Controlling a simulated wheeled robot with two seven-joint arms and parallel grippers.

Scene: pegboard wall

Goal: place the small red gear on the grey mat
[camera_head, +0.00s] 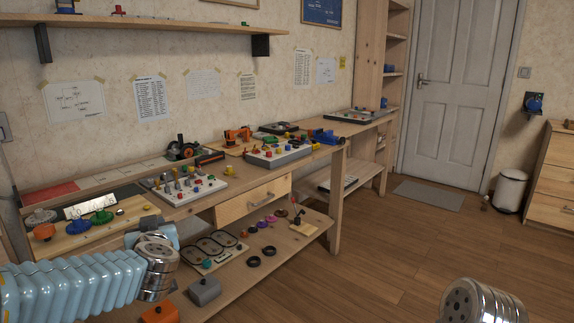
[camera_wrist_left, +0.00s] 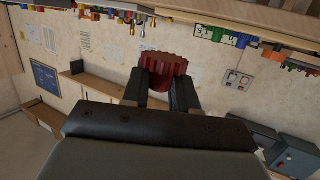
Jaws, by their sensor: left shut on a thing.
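The small red gear (camera_wrist_left: 164,66) is held between the two dark fingers of my left gripper (camera_wrist_left: 160,88) in the left wrist view. Its toothed rim stands out beyond the fingertips, and the fingers hide part of its lower portion. The gear and left fingers do not show in the head view, where only my left arm shows at lower left. A grey mat (camera_head: 428,195) lies flat and bare on the floor before the white door, far from my left arm. My right gripper is not in view.
The long workbench (camera_head: 224,186) carries coloured gears at its left end, a pegged board (camera_head: 215,190) and several tools. A lower shelf (camera_head: 290,240) holds trays, dark rings and boxes. A white bin (camera_head: 511,190) stands right of the mat. The wooden floor in the middle is clear.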

